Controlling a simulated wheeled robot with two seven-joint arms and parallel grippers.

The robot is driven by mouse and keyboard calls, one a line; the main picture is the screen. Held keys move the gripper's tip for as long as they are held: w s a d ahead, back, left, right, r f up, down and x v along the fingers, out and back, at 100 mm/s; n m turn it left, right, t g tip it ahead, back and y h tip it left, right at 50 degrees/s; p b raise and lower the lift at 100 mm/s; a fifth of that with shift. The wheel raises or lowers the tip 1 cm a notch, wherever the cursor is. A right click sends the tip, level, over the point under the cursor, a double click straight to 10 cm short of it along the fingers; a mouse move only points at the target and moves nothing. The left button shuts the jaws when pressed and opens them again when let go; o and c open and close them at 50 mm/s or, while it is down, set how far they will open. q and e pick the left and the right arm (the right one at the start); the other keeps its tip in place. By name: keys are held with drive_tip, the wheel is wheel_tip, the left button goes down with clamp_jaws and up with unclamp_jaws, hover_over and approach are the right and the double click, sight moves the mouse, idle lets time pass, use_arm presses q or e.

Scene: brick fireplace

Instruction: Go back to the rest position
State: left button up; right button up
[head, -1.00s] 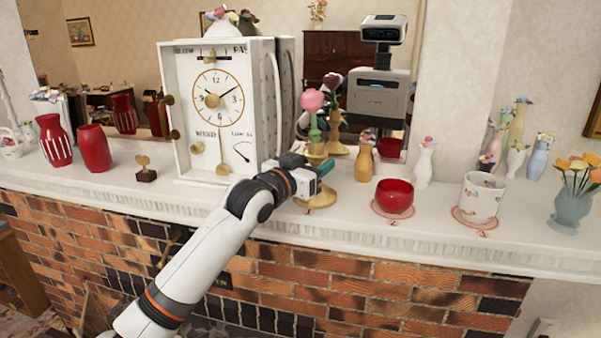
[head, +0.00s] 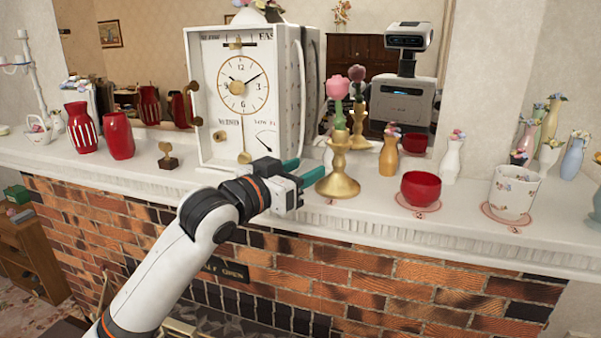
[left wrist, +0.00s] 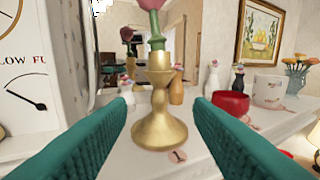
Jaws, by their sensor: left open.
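My left gripper (head: 307,173) is open, in front of the mantel's edge beside the gold candlestick. In the left wrist view its two green fingers stand apart with the candlestick (left wrist: 158,123) visible beyond and between them, and nothing is gripped. The gold candlestick (head: 338,182) stands upright on the mantel and holds a green stem with a pink tulip-shaped top (head: 337,88). My right gripper is not in view.
The white mantel (head: 383,213) carries a white clock (head: 240,92) behind my gripper. A red bowl (head: 420,188) and a white floral cup (head: 514,192) stand to the right. Red vases (head: 119,140) and a small key-like ornament (head: 168,160) stand left. A mirror is behind.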

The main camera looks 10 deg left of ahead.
use_arm(q)
drive_tip(key=s+a+f+n+g+y, duration=0.1)
drive_tip(key=s+a+f+g+y, duration=0.3)
drive_tip(key=f, duration=0.9)
drive_tip(key=s+f+n+y, duration=0.15)
drive_tip(key=s+f, duration=0.45)
drive_tip(key=f, duration=0.7)
drive_tip(key=s+a+f+n+g+y, duration=0.1)
drive_tip(key=s+a+f+g, duration=0.3)
drive_tip(key=s, duration=0.5)
drive_tip(key=s+a+f+n+g+y, duration=0.1)
drive_tip(key=s+a+f+y, duration=0.15)
drive_tip(key=s+f, duration=0.5)
drive_tip(key=s+a+f+g+y, duration=0.1)
drive_tip(key=s+a+f+g, duration=0.3)
drive_tip(key=s, duration=0.6)
wheel_tip(320, 180, down, 28)
drive_tip(key=s+a+f+g, duration=0.1)
drive_tip(key=s+a+f, duration=0.1)
drive_tip(key=s+f, duration=1.3)
drive_tip(key=shift+s+b, duration=0.3)
drive_tip(key=shift+s, duration=0.5)
